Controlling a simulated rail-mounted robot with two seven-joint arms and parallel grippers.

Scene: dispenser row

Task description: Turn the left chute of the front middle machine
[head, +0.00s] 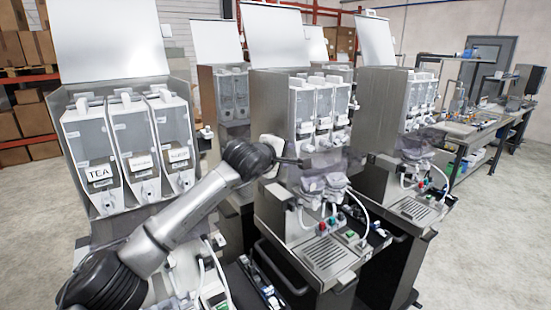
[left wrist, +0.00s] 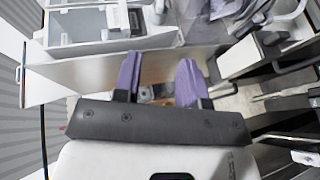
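The front middle machine (head: 272,120) is a steel dispenser with its lid raised and several clear canisters in a row. Its left canister (head: 302,108) is nearest my arm. The left chute below that canister is small and partly covered by my gripper, so I cannot tell how it is turned. My left gripper (head: 300,162) is at the machine's left front, at about the height of the canister outlets. In the left wrist view its two purple fingers (left wrist: 160,72) stand apart with nothing held between them. A canister (left wrist: 90,25) shows beyond them. My right gripper is out of view.
Below are cups or mixing bowls (head: 325,182), hoses, buttons and a drip tray (head: 327,254). A dispenser with labelled canisters (head: 128,150) stands at the left, another machine (head: 385,105) at the right. Open floor (head: 490,240) lies at the far right.

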